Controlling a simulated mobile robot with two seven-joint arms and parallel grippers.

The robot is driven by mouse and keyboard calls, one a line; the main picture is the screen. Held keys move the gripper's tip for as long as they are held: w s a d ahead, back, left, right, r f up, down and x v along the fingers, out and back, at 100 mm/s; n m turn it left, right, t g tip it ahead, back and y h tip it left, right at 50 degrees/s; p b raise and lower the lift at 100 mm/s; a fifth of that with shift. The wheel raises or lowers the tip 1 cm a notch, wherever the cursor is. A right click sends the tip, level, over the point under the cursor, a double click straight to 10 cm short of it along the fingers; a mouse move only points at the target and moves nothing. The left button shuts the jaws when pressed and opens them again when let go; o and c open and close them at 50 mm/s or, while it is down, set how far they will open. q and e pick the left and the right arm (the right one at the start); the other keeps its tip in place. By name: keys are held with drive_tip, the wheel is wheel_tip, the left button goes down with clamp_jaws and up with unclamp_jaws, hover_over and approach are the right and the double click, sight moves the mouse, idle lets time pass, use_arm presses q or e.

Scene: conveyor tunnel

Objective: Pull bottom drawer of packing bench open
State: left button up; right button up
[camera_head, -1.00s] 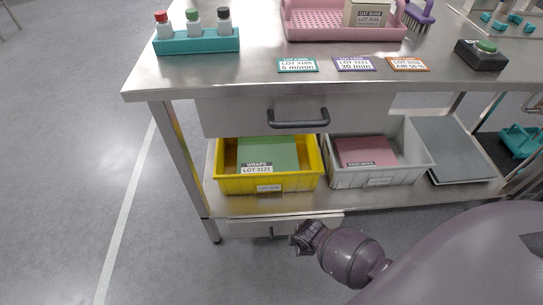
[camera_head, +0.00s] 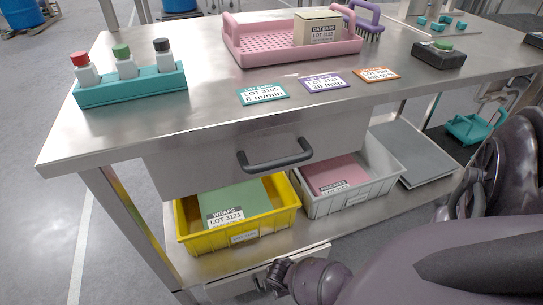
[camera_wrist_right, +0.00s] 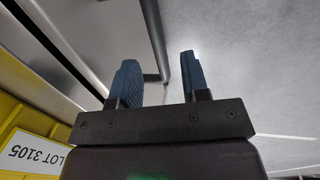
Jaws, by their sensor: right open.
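The steel packing bench (camera_head: 130,135) has a top drawer (camera_head: 210,165) with a dark bar handle (camera_head: 275,160). The pale bottom drawer (camera_head: 312,261) is low under the lower shelf; its handle is hidden behind my right arm in the head view. My right gripper (camera_head: 270,278) is in front of the bottom drawer's face, partly hidden by my wrist. In the wrist view my right gripper (camera_wrist_right: 158,75) is open with two blue-padded fingers. A dark bar-like part shows between the fingers; I cannot tell if it is the handle. My left gripper is not in view.
A yellow bin (camera_head: 245,237) and a grey bin (camera_head: 385,180) stand on the lower shelf (camera_head: 310,225). The bench top holds a teal bottle rack (camera_head: 130,85), a pink tray (camera_head: 240,50) and a black button box (camera_head: 438,57). Floor is free at left.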

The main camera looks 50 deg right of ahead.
wheel_tip(320, 180, down, 3)
drive_tip(key=shift+w+d+r+b, duration=0.1)
drive_tip(key=shift+w+d+b, duration=0.05)
drive_tip(key=shift+b, duration=0.5)
drive_tip(key=shift+w, duration=0.25)
clamp_jaws()
